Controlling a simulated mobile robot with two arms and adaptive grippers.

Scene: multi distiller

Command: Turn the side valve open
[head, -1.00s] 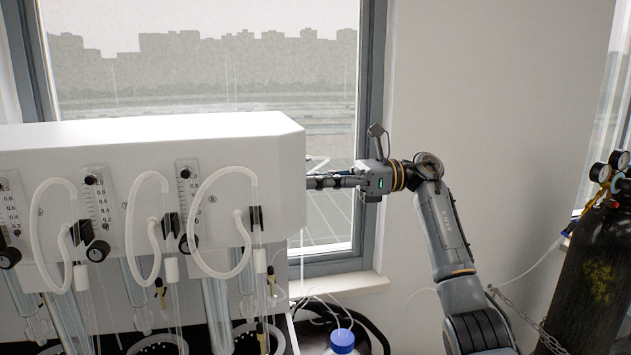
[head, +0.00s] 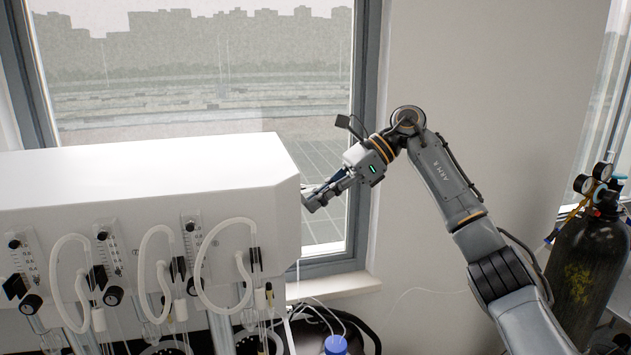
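The white distiller (head: 150,165) fills the left of the head view, with several flow meters, black knobs and looped tubes on its front. The side valve itself is not visible; the distiller's right side faces away from the camera. My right gripper (head: 310,203) is at that right side, near the front upper edge, pointing left and down. Its fingertips are small and close to the distiller's side; I cannot tell whether they touch anything or how far apart they are. My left gripper is not in view.
A black gas cylinder (head: 588,265) with gauges stands at the right. A blue-capped bottle (head: 336,346) and thin tubes are below the gripper. A window (head: 230,75) is behind the distiller. The wall area between my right arm and the window is clear.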

